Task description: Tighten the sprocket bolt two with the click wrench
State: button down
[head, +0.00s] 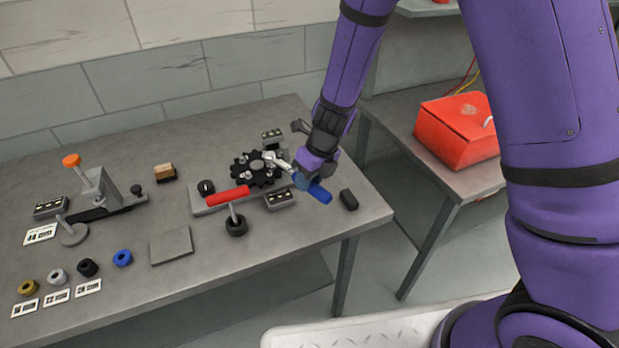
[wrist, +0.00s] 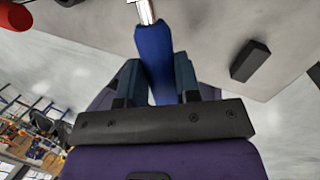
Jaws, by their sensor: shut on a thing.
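The black toothed sprocket (head: 240,172) lies on a grey plate on the table, with several bolts around its hub. My gripper (head: 316,178) is at the right of the sprocket and is shut on the blue handle of the click wrench (head: 319,193). The wrench's silver head (head: 276,160) reaches left over the sprocket's right side. I cannot tell which bolt it is on, or whether it is seated. In the wrist view the blue wrench handle (wrist: 153,55) sits between my gripper's two fingers (wrist: 153,85), with its metal shaft at the top edge.
A small black block (head: 348,200) lies near the table's right edge. A clamp fixture (head: 100,195) and several coloured rings stand at the left. A red box (head: 456,130) sits on the other bench.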

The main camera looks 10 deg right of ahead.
jog(key=shift+s+a+m, duration=0.35)
jog(key=shift+a+m, duration=0.1)
jog(key=shift+m, duration=0.05)
jog(key=shift+a, duration=0.1)
jog(key=shift+s+a+m+t, duration=0.3)
jog(key=shift+s+a+m, duration=0.05)
jog(key=shift+a+m, duration=0.15)
jog(key=shift+w+d, duration=0.1)
jog(key=shift+d, duration=0.05)
jog(key=shift+w+d+n, duration=0.1)
jog(key=shift+d+n, duration=0.05)
jog(key=shift+n, duration=0.15)
jog(key=shift+r, duration=1.8)
